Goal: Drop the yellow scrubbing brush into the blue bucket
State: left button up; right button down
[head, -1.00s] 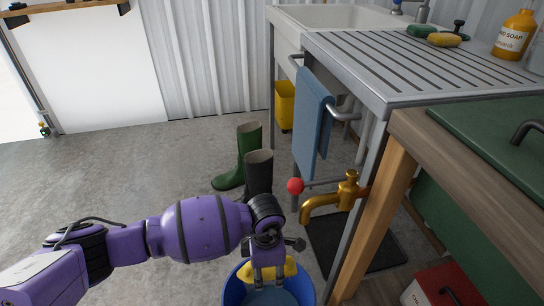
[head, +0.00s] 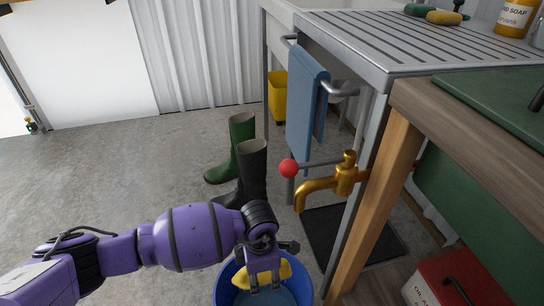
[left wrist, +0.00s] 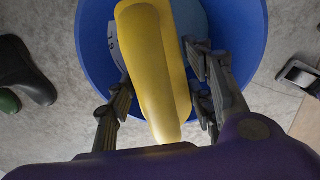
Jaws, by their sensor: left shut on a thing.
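The yellow scrubbing brush (head: 244,277) is held in my left gripper (head: 266,282), over the opening of the blue bucket (head: 222,291). In the left wrist view, the brush (left wrist: 152,62) lies between the two fingers of my left gripper (left wrist: 160,95), and the bucket's blue rim (left wrist: 92,50) shows behind it on both sides. The bucket stands on the concrete floor at the bottom of the head view, partly cut off by the frame. The brush's exact height above the rim is hard to tell. My right gripper is not in view.
A brass tap (head: 340,182) with a red-knobbed lever juts out right of the bucket, above a dark mat (head: 375,240). Green (head: 240,140) and black boots (head: 252,172) stand beyond my arm. A wooden bench (head: 395,150) and a red box (head: 450,285) are at the right.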

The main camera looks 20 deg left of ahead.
pick_arm(q)
jog(key=o, duration=1.3)
jog(key=shift+r, duration=3.85)
